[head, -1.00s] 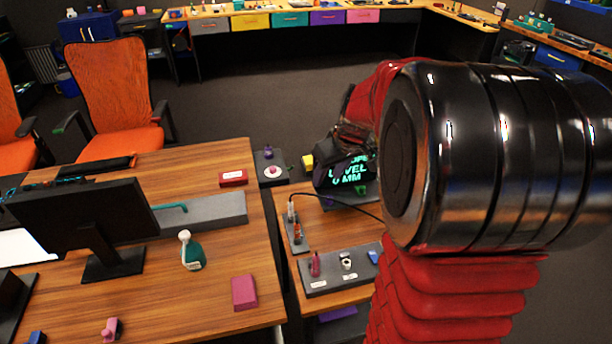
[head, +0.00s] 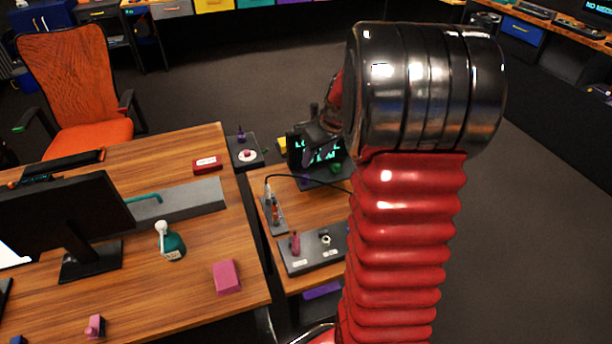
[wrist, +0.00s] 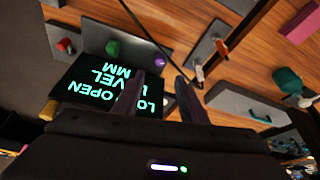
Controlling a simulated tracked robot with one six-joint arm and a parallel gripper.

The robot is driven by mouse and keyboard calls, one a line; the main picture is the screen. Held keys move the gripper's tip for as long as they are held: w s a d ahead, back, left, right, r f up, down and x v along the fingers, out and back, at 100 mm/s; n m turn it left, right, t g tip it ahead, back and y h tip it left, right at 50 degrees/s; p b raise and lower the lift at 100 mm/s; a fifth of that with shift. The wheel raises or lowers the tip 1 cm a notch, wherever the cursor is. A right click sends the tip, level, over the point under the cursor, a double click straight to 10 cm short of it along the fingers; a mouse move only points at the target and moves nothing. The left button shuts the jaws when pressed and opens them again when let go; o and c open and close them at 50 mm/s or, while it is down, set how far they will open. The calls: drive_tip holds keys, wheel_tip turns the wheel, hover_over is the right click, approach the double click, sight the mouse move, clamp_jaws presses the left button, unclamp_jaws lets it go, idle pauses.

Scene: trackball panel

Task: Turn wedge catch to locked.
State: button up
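I cannot tell for sure which part is the wedge catch. A dark display (wrist: 92,98) with cyan text, including "OPEN", "LEVEL" and "MM", lies in front of my gripper (wrist: 162,86). A grey panel beside it carries a green knob (wrist: 112,48) and a purple piece (wrist: 160,58). My gripper's two dark fingers are apart with nothing seen between them. In the head view my gripper (head: 312,148) is a dark shape over the display (head: 330,152), partly hiding it. A labelled panel (head: 312,256) with a pink upright piece (head: 295,243) stands nearer, partly behind my arm.
A black cable (head: 300,177) runs from a strip with a plug (head: 274,215) toward the display. The desk at left holds a monitor (head: 65,215), a teal spray bottle (head: 170,241) and a pink block (head: 226,278). Open floor lies at right.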

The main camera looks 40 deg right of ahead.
sight(306, 177)
drive_tip(key=x, duration=1.2)
drive_tip(key=shift+w, duration=0.1)
drive_tip(key=shift+c, duration=0.6)
clamp_jaws()
